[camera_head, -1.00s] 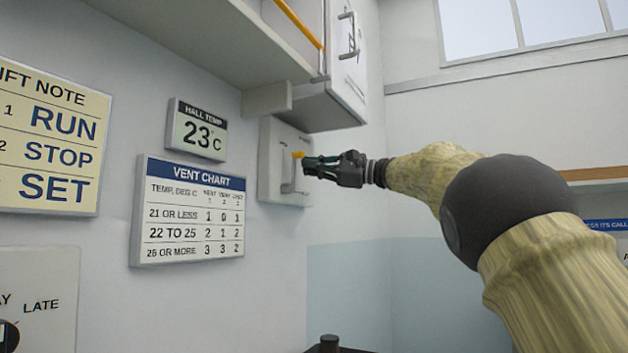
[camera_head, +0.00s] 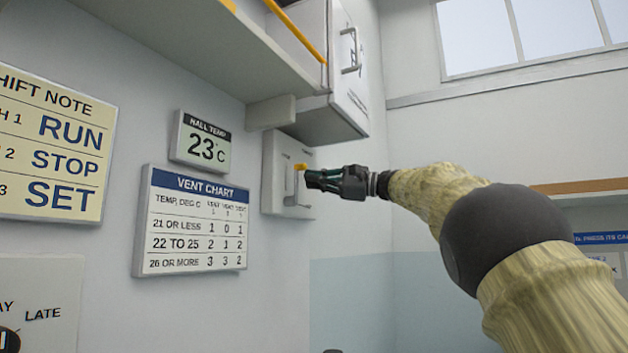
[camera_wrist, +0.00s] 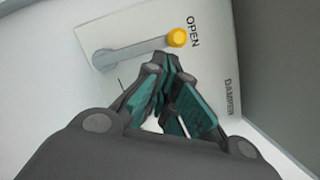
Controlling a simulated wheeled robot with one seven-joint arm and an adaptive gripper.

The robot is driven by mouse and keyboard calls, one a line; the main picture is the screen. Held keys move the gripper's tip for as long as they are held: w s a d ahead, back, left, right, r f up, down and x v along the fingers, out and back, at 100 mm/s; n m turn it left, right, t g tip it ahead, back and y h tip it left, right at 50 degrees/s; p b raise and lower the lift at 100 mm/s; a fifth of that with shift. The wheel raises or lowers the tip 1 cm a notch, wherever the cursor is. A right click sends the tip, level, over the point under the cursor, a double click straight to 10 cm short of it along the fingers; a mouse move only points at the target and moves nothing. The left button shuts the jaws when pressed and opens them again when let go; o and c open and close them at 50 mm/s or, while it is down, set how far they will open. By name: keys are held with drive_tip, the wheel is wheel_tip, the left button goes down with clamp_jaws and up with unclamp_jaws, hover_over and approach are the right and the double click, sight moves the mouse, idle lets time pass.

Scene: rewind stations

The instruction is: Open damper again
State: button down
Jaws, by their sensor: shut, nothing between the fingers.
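The damper plate (camera_head: 275,190) is a pale panel on the wall under the cabinet. In the wrist view the plate (camera_wrist: 215,50) carries the words OPEN and DAMPER. Its grey lever (camera_wrist: 130,52) ends in a yellow knob (camera_wrist: 177,37), which lies beside the word OPEN. The knob also shows in the head view (camera_head: 300,167), at the top of the lever. My gripper (camera_head: 312,180) is shut and empty just right of the lever. In the wrist view its fingertips (camera_wrist: 163,66) are close beside the lever near the knob; I cannot tell whether they touch it.
A vent chart (camera_head: 192,220) and a hall temperature display (camera_head: 201,140) reading 23 °C hang left of the plate. A shift note (camera_head: 50,145) is further left. A wall cabinet (camera_head: 345,75) and shelf (camera_head: 180,45) overhang the plate closely.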

drive_tip(key=d+f, duration=0.3)
drive_tip(key=d, duration=0.8)
drive_tip(key=shift+s+f, duration=0.25)
drive_tip(key=shift+s, duration=0.15)
drive_tip(key=shift+r, duration=0.1)
